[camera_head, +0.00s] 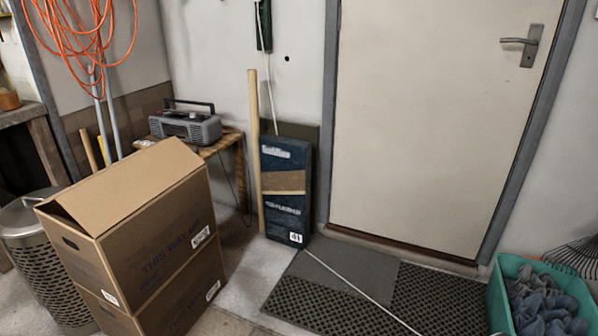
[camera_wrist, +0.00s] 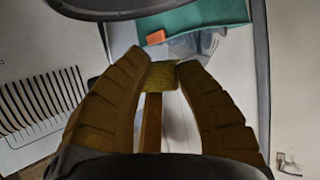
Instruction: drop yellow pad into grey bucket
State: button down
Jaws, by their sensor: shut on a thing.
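My gripper (camera_wrist: 163,76) shows in the wrist view, its two ribbed brown fingers closing in from left and right. It is shut on the yellow pad (camera_wrist: 164,90), a small olive-yellow block between the fingertips. A brown strip shows just below the pad; I cannot tell whether it is part of the pad or something behind it. I cannot make out a grey bucket for certain in either view. A dark curved form crosses the top of the wrist view, and I cannot tell what it is. Neither my gripper nor the pad shows in the head view.
A teal bin (camera_head: 499,295) of grey-blue rags (camera_head: 545,305) stands at the lower right. A cardboard box (camera_head: 140,250) and a perforated metal bin (camera_head: 52,260) stand at the left. A dark mat (camera_head: 330,285) lies before the closed door (camera_head: 430,120). An orange block (camera_wrist: 155,37) shows in the wrist view.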

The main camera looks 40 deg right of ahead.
jog(key=c, duration=1)
grip_release()
jog(key=shift+o, duration=0.2)
jog(key=v, duration=0.7)
jog(key=shift+a, duration=0.25)
